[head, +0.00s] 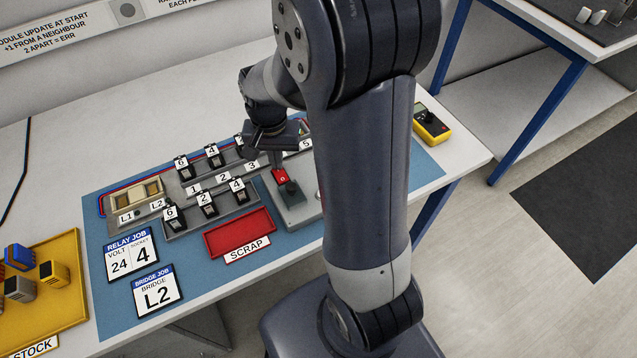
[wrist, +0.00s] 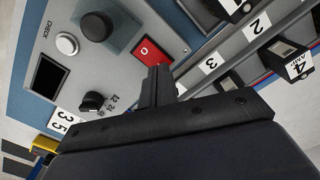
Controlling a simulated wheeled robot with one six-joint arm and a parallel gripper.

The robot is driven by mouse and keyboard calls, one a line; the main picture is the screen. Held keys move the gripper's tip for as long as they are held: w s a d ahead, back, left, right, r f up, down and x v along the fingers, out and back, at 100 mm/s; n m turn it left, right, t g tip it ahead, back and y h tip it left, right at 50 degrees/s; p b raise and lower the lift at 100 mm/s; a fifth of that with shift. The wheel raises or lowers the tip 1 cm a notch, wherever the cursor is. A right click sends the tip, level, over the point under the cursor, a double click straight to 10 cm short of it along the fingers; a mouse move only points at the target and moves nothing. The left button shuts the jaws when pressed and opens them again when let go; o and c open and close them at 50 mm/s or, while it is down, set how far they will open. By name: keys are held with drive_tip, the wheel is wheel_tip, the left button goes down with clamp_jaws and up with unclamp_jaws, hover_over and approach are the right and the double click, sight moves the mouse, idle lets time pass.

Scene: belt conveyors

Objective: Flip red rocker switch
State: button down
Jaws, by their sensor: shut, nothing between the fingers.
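The red rocker switch (head: 281,176) sits on a grey control panel (head: 296,212) right of the scrap tray. In the wrist view the switch (wrist: 151,52) is a red rectangle with a small white mark, and part of its lower end lies behind the fingers. My gripper (head: 276,160) points down at the switch's far end in the head view. In the wrist view the shut fingers (wrist: 158,72) reach the switch's lower right edge with nothing between them. I cannot tell whether they touch it or which way it is rocked.
The panel also carries a black knob (wrist: 97,25), a white button (wrist: 67,44), a dark display (wrist: 47,77) and a dial (wrist: 92,101). Relay modules (head: 207,203) stand in rows to the left. A red scrap tray (head: 240,232) lies in front.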

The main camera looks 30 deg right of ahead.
drive_tip(key=shift+f+b, duration=0.45)
drive_tip(key=shift+f, duration=0.2)
wheel_tip(320, 180, up, 7)
drive_tip(key=p, duration=0.6)
drive_tip(key=shift+r, duration=0.1)
idle(0.3)
drive_tip(key=shift+f, duration=0.2)
wheel_tip(320, 180, down, 7)
drive_tip(key=b, duration=0.6)
drive_tip(key=shift+r, duration=0.2)
